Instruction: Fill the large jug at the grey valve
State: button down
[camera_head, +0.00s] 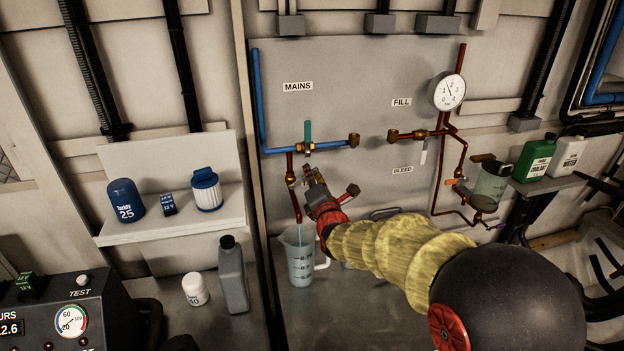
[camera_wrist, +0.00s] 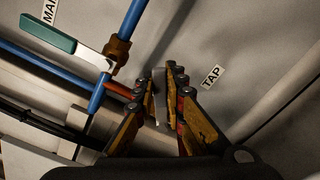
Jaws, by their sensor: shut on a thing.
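The large jug (camera_head: 299,268) is clear with graduation marks and stands upright below the copper spout (camera_head: 297,206). Pale bluish liquid shows in it, but its exact level is hard to read. A thin pale stream seems to run from the spout into the jug. My gripper (camera_head: 313,180) is at the tap beside the copper pipe, above the jug. In the wrist view my gripper (camera_wrist: 161,80) is shut on the grey valve lever (camera_wrist: 160,108), which shows between the fingers. The TAP label (camera_wrist: 213,76) is right of the fingers.
A blue pipe with a teal-handled valve (camera_head: 308,131) runs just above my gripper. A gauge (camera_head: 449,91) and a FILL pipe with a white lever (camera_head: 423,152) are to the right. A grey bottle (camera_head: 232,275) stands left of the jug. My arm hides the bench right of it.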

jog(key=shift+a+n, duration=0.1)
jog(key=shift+n, duration=0.2)
jog(key=c, duration=1.8)
grip_release()
jog(key=shift+r, duration=0.1)
jog(key=shift+c, duration=0.2)
jog(key=shift+s, duration=0.1)
jog(key=s, duration=0.4)
jog(key=s+d, duration=0.1)
jog(key=s, duration=0.2)
jog(key=s+d, duration=0.1)
jog(key=s, duration=0.3)
jog(key=shift+s+d, duration=0.2)
jog(key=shift+s, duration=0.1)
